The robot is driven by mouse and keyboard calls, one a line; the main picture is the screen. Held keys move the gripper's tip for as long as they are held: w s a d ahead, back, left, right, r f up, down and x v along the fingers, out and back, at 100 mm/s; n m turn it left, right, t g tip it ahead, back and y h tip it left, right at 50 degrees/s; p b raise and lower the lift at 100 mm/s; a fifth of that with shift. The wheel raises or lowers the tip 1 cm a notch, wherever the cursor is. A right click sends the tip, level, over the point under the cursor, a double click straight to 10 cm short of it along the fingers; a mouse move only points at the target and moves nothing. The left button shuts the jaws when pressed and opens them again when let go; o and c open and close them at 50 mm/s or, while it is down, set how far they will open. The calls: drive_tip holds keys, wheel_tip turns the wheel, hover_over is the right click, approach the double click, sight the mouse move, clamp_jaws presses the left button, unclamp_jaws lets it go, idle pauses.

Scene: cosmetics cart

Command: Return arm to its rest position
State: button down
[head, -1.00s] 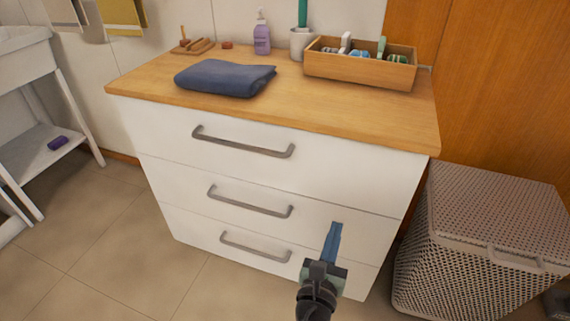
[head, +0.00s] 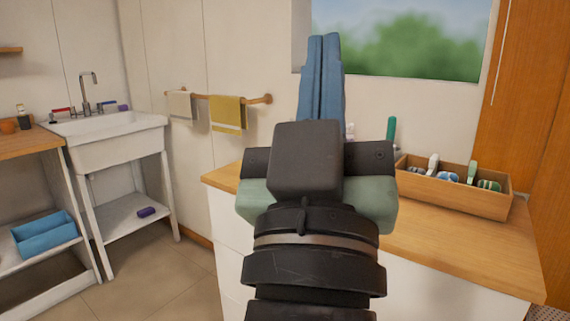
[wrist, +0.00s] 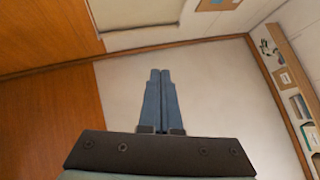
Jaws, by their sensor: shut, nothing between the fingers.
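My gripper (head: 325,45) stands raised and upright in the middle of the head view, close to the camera. Its two blue fingers are pressed together with nothing between them. In the wrist view my gripper (wrist: 160,78) also shows its fingers side by side, pointing toward a pale wall or ceiling. It touches nothing. My arm hides the middle of the dresser top and most of the drawer fronts in the head view.
The wooden dresser top (head: 440,245) holds a wooden box (head: 455,197) with brushes at the right. A white sink (head: 105,135) and a rail with a yellow towel (head: 229,114) are at the left. Blue bins (head: 45,235) sit on a shelf. Floor is clear at lower left.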

drive_tip(key=s+a+r+t+y, duration=0.2)
drive_tip(key=s+a+r+y, duration=0.2)
drive_tip(key=s+r+y, duration=0.1)
wheel_tip(320, 180, up, 26)
drive_tip(key=w+d+h+p, duration=0.1)
drive_tip(key=p, duration=2.7)
drive_tip(key=shift+r+m+g, duration=0.2)
drive_tip(key=shift+m+g, duration=0.1)
